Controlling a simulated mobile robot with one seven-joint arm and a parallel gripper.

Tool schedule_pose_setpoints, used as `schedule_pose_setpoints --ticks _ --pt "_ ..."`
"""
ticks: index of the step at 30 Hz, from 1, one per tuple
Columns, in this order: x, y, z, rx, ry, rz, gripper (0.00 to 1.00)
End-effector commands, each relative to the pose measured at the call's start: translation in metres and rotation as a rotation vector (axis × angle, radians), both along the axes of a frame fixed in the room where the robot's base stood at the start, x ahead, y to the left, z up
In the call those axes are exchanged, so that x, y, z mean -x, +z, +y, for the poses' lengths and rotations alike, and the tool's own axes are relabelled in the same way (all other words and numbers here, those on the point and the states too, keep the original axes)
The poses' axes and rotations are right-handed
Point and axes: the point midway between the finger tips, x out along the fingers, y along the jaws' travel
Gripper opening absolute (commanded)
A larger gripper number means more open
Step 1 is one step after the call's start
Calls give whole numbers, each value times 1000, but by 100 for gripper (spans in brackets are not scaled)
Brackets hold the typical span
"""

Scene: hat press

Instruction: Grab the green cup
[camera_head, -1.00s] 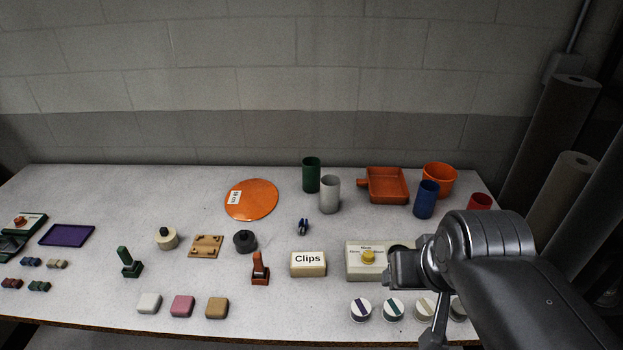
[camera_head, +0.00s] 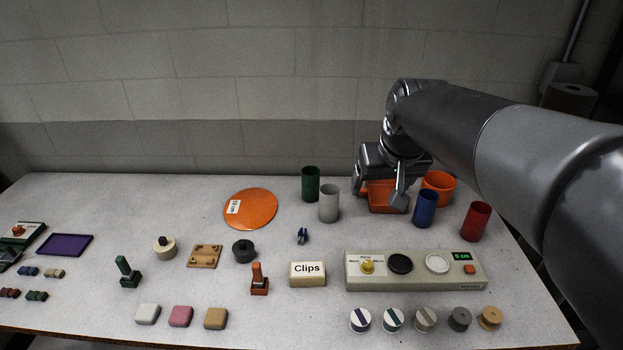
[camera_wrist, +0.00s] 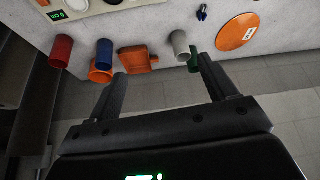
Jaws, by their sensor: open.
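The green cup (camera_head: 310,184) stands upright at the back of the table, just behind and left of a white cup (camera_head: 329,204). In the wrist view the green cup (camera_wrist: 194,62) is partly hidden by one finger, beside the white cup (camera_wrist: 180,44). My gripper (camera_head: 381,200) is in front of the orange square pan, to the right of the green cup and apart from it. In the wrist view my gripper (camera_wrist: 160,80) is open with nothing between its fingers.
Near my gripper are the orange pan (camera_head: 380,208), an orange pot (camera_head: 438,186), a blue cup (camera_head: 425,208) and a red cup (camera_head: 474,222). An orange disc (camera_head: 250,208) lies left of the green cup. A control box (camera_head: 415,284) is in front. A block wall (camera_head: 200,140) stands behind the table.

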Motion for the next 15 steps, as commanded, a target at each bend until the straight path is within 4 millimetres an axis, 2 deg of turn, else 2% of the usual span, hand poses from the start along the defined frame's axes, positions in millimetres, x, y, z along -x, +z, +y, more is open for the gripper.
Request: schedule_pose_setpoints --ticks 1,8,15 --pt "-20 0 5 0 12 7 77" --pt "-105 -7 28 3 70 23 77" --pt "-190 -34 57 6 131 37 77"
